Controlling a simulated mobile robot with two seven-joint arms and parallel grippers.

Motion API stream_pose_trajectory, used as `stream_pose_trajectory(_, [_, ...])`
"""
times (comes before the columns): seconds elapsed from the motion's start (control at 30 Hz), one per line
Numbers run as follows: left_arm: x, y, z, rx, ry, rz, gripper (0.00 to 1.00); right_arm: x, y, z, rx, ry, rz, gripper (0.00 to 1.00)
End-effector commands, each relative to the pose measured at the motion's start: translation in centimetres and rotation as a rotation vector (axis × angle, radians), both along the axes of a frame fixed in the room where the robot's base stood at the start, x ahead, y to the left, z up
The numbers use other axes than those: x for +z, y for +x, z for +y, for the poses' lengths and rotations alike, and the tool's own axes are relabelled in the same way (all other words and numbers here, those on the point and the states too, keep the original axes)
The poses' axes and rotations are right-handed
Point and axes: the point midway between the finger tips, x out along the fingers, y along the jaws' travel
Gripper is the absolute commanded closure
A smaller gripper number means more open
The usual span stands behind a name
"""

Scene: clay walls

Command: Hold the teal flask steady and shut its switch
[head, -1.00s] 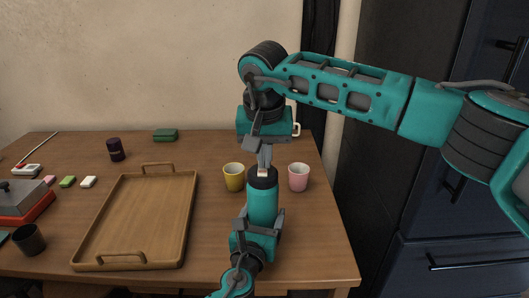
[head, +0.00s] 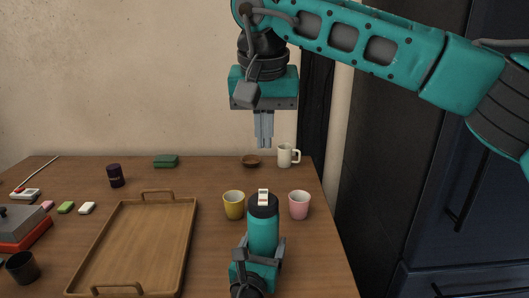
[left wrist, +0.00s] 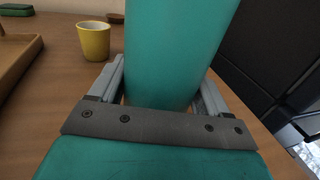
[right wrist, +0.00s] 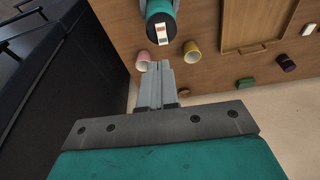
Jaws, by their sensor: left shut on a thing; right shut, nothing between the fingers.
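The teal flask (head: 263,235) stands upright on the table with a dark lid. Its switch (head: 263,196) is a small white piece on top of the lid. In the right wrist view the switch (right wrist: 161,33) shows a reddish mark and a dark mark; I cannot tell its position. My left gripper (head: 260,246) is shut around the flask's body; the left wrist view shows the flask (left wrist: 172,50) between its fingers. My right gripper (head: 263,143) is shut and empty, pointing down above the flask, clear of the switch.
A yellow cup (head: 234,206) and a pink cup (head: 299,206) stand close on either side of the flask. A wooden tray (head: 190,235) lies to the left. A white mug (head: 286,155) and a brown bowl (head: 250,161) are at the back. Dark cabinets (head: 430,220) stand at the right.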

Motion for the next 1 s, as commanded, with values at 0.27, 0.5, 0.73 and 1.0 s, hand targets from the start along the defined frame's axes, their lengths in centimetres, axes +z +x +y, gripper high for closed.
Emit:
stream_pose_trajectory(0.27, [-0.17, -0.02, 0.13, 0.002, 0.004, 0.002, 0.72, 0.83, -0.31, 0.03, 0.000, 0.001, 0.000, 1.00])
stream_pose_trajectory(0.5, [-0.21, -0.02, 0.15, 0.003, 0.004, 0.003, 0.72, 0.80, -0.28, 0.02, -0.008, 0.004, 0.000, 1.00])
stream_pose_trajectory(0.73, [-0.25, -0.02, 0.17, 0.003, 0.004, 0.003, 0.72, 0.88, -0.02, -0.11, -0.220, 0.073, 0.010, 1.00])
stream_pose_trajectory(1.0, [-0.29, -0.03, 0.18, 0.003, 0.005, 0.004, 0.72, 1.16, 0.51, -0.42, -0.735, 0.229, 0.043, 1.00])
